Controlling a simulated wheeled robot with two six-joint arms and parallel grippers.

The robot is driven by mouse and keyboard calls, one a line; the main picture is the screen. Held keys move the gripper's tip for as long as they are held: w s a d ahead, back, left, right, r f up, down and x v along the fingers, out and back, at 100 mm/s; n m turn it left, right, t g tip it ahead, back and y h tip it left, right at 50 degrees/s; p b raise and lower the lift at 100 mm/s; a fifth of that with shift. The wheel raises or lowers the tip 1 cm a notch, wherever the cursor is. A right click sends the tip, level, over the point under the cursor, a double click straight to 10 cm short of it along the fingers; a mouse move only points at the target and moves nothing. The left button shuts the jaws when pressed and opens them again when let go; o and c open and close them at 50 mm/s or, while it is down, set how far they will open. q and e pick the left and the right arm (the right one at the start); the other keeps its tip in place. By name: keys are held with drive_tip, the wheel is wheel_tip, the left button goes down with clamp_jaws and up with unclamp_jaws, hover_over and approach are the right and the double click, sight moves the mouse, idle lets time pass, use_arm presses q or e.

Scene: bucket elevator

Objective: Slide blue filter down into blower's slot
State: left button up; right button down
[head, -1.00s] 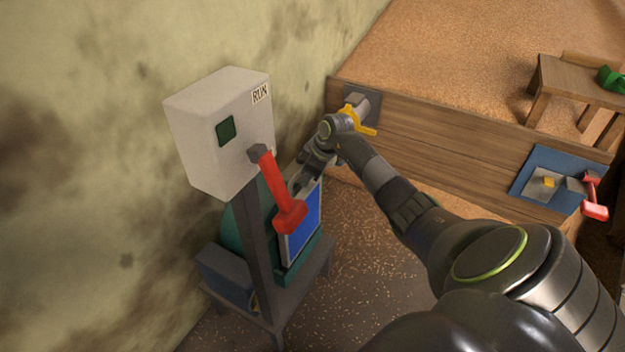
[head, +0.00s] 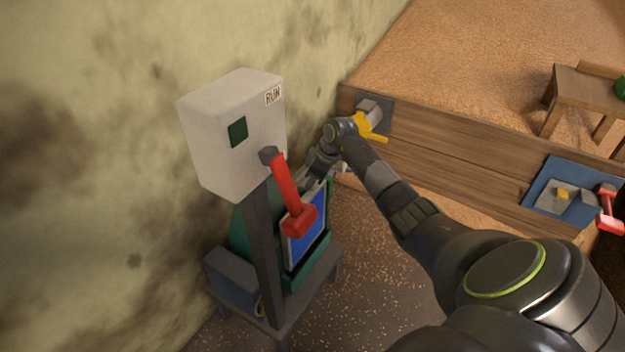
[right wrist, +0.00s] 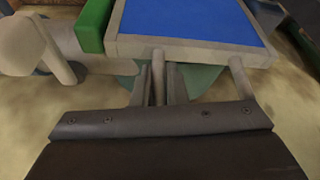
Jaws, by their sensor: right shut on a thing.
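The blue filter (head: 307,238) has a blue face in a pale frame. In the head view it stands tilted at the front of the green blower (head: 297,278), partly hidden by the red lever. My right gripper (head: 316,176) is at the filter's top edge, shut on its handle. In the right wrist view, the filter (right wrist: 195,20) is ahead of the gripper (right wrist: 160,88), with two pale handle posts between them. A green upright of the blower (right wrist: 94,25) is close beside the frame's left edge. The filter's lower end and its seating are not clear. My left gripper is not in view.
A grey RUN box (head: 225,135) with a red lever (head: 290,195) stands on a post before the blower. A wooden bin wall (head: 460,175) with a yellow-handled fitting (head: 370,125) is behind my right arm. A blue panel (head: 560,192) is at right. Stained wall borders the left.

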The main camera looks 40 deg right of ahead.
sight(315, 188)
drive_tip(key=shift+f+b, duration=1.05)
drive_tip(key=shift+f, duration=1.5)
drive_tip(key=shift+f+b, duration=1.05)
drive_tip(key=shift+f, duration=1.1)
drive_tip(key=c, duration=1.4)
unclamp_jaws()
drive_tip(key=shift+o, duration=0.2)
drive_tip(key=shift+r, duration=0.1)
